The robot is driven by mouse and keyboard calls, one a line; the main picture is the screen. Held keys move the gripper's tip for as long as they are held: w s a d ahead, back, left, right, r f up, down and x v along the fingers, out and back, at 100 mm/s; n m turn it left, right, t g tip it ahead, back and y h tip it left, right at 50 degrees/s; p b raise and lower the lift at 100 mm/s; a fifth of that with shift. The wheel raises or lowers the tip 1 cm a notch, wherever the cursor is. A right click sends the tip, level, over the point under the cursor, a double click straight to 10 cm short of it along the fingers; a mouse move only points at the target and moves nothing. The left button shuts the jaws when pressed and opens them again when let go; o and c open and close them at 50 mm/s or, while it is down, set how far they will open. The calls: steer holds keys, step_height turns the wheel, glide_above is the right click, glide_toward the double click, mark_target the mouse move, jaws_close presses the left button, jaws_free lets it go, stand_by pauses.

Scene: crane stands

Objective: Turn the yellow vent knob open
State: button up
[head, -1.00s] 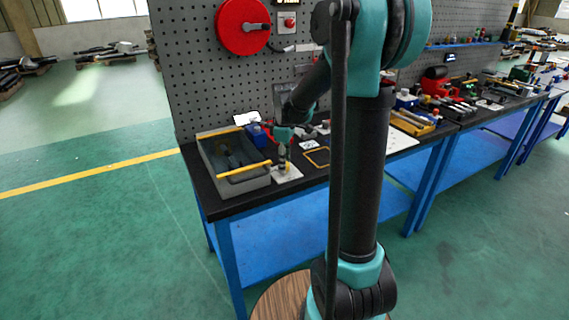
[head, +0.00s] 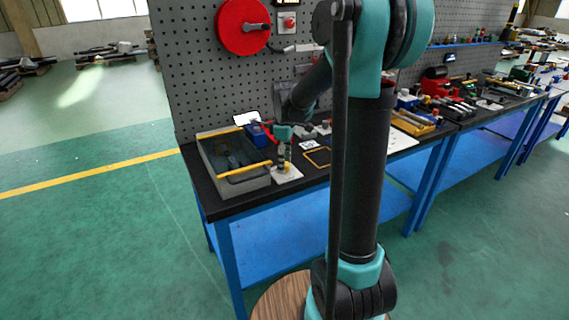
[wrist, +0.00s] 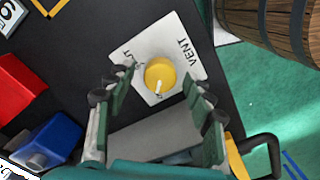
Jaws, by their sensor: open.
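The yellow vent knob (wrist: 160,75) sits on a white plate (wrist: 181,27) marked VENT at the upper right. Another word at the plate's left is partly hidden, with "UT" readable. A white pointer mark on the knob points down in the wrist view, away from VENT. My gripper (wrist: 160,88) is open, one dark green finger on each side of the knob, with gaps between. In the head view my gripper (head: 282,158) hangs over the plate (head: 288,176), and a bit of yellow shows beside its fingers. Contact cannot be told.
A grey tray (head: 207,167) with a yellow handle stands just left of the plate. A blue object (wrist: 52,136) and a red one (wrist: 20,82) lie nearby. A yellow frame (head: 316,157) lies to the right. The bench's front edge is close to the plate.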

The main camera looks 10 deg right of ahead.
step_height(320, 180, up, 12)
steer(key=shift+f, duration=0.25)
stand_by(0.3)
steer(key=s+d+f+m+t, duration=0.2)
steer(key=s+f+m, duration=0.4)
steer(key=s+f, duration=0.3)
steer(key=s+d+f+m+t, duration=0.2)
steer(key=s+f+m, duration=0.4)
steer(key=s+f, duration=0.4)
steer(key=s, duration=0.3)
steer(key=shift+m, duration=0.4)
steer(key=shift+w+r, duration=0.1)
